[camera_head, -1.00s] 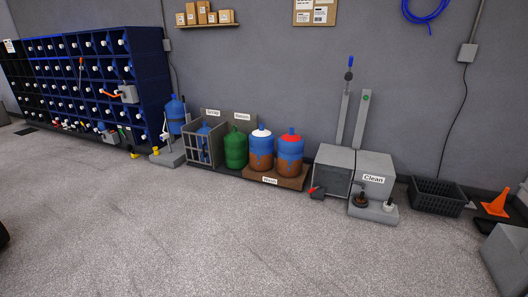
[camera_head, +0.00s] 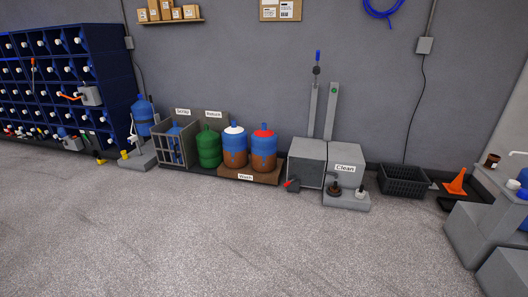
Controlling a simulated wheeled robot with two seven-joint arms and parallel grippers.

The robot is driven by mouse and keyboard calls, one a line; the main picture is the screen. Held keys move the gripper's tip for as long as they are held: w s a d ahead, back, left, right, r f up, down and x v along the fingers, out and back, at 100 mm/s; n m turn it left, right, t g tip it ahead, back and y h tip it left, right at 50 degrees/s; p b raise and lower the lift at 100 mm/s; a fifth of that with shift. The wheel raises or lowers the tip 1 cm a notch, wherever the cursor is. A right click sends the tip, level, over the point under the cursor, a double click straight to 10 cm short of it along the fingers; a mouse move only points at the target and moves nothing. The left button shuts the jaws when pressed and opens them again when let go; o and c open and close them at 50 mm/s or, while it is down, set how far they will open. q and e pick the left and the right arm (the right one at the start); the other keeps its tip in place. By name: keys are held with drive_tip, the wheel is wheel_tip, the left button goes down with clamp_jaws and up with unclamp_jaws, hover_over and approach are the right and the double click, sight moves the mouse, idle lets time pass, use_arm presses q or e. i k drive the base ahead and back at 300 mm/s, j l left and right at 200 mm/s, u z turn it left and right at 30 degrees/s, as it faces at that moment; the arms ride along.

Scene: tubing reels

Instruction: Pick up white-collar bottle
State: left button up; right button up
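The white-collar bottle (camera_head: 235,147) stands upright on the brown board labelled Wash (camera_head: 249,175), by the back wall. It is blue above and brown below, with a white collar around its neck. A similar bottle with a red collar (camera_head: 264,149) stands close on its right. A green bottle (camera_head: 208,147) stands on its left, in front of the Return sign (camera_head: 213,114). Neither of my grippers shows in the head view.
A grey cage (camera_head: 175,147) with a blue bottle stands left. A grey stepped unit (camera_head: 475,228) fills the right edge. The floor in front is clear.

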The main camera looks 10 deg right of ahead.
sight(234, 138)
drive_tip(key=i+u, duration=0.25)
drive_tip(key=i, duration=2.05)
